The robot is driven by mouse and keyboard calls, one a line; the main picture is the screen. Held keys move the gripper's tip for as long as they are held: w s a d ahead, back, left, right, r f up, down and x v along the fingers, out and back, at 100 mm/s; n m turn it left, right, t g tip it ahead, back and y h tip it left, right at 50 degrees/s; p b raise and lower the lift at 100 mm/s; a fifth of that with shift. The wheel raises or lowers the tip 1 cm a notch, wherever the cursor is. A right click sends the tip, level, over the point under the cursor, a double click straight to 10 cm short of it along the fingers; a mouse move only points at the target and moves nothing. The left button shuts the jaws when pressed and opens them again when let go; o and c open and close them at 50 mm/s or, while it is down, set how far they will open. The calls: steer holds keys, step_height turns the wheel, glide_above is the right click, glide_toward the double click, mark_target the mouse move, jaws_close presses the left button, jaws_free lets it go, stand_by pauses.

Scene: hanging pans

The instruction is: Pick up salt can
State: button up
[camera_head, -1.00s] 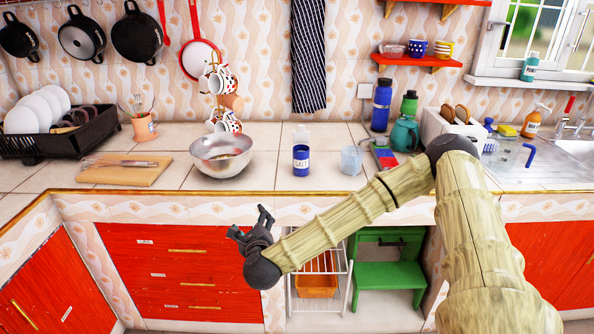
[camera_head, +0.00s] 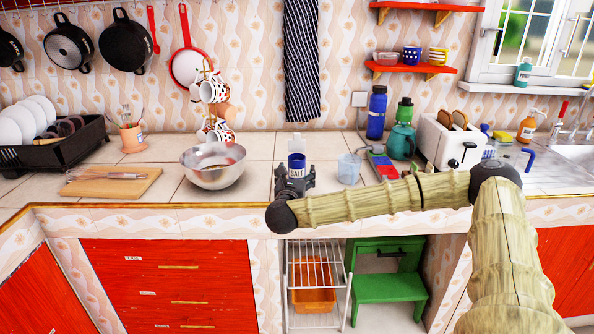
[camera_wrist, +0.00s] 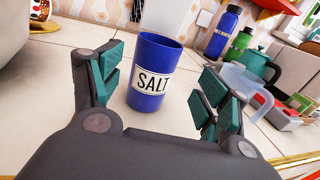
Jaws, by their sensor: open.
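The salt can (camera_head: 297,163) is a blue cylinder with a white SALT label, standing upright on the counter. In the head view my gripper (camera_head: 295,177) is in front of it and hides its lower part. In the wrist view the salt can (camera_wrist: 152,75) stands just ahead, between the lines of the two fingers. My gripper (camera_wrist: 158,95) is open, its teal finger pads apart on either side of the can. I see no contact with the can.
A metal bowl (camera_head: 213,167) stands left of the can. A clear cup (camera_head: 349,168) stands close on its right, with a teal kettle (camera_head: 402,140) and toaster (camera_head: 450,140) farther right. A mug rack (camera_head: 216,110) is behind the bowl. The counter's front edge (camera_head: 150,205) runs below.

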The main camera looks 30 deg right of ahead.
mark_target(296, 168)
steer(key=shift+w+a+p+x, duration=0.1)
steer(key=shift+p+x, duration=0.2)
steer(key=shift+x, duration=1.05)
steer(key=shift+w+a+p+x, duration=0.15)
steer(key=shift+p+x, duration=0.15)
steer(key=shift+x, duration=1.1)
steer(key=shift+r, duration=0.1)
steer(key=shift+s, duration=0.1)
steer(key=shift+c, duration=0.2)
steer(key=c, duration=1.2)
